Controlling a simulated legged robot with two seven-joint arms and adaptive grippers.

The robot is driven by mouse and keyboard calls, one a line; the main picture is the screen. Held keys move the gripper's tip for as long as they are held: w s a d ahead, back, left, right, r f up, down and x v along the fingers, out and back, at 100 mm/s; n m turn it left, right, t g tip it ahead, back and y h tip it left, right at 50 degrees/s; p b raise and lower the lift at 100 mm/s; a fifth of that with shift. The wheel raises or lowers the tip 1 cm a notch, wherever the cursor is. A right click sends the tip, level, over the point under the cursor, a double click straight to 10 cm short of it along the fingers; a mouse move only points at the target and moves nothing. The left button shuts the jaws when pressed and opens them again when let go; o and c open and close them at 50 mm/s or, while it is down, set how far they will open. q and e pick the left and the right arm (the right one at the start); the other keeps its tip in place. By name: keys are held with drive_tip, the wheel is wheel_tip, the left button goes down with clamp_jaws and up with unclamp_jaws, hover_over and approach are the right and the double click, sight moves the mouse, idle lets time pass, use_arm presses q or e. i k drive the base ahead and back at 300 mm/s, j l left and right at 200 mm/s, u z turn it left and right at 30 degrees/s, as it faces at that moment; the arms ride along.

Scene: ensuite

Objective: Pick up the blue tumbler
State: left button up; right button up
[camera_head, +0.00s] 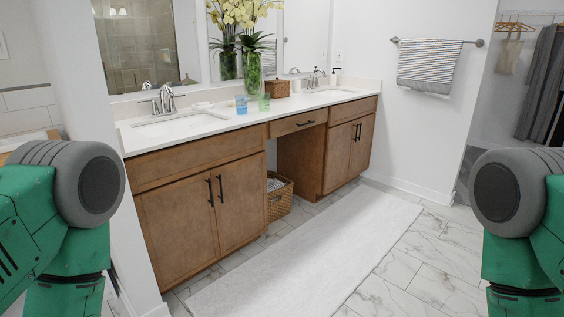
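The blue tumbler (241,105) stands upright on the white vanity counter (222,120), near its front edge and between the two sinks. A green tumbler (264,102) stands just to its right. Green and grey parts of my two arms show at the left and right edges of the view. Both are well apart from the counter. Neither of my grippers is in view.
A vase with yellow flowers (252,72) stands behind the tumblers, and a brown box (277,88) is to their right. The left faucet (166,98) is at the near sink. A white rug (310,255) covers the floor before the wooden cabinets (205,205); a wicker basket (280,200) is underneath.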

sight(241, 101)
drive_tip(key=i, duration=1.35)
drive_tip(key=i+l+u, duration=0.15)
drive_tip(key=i, duration=1.2)
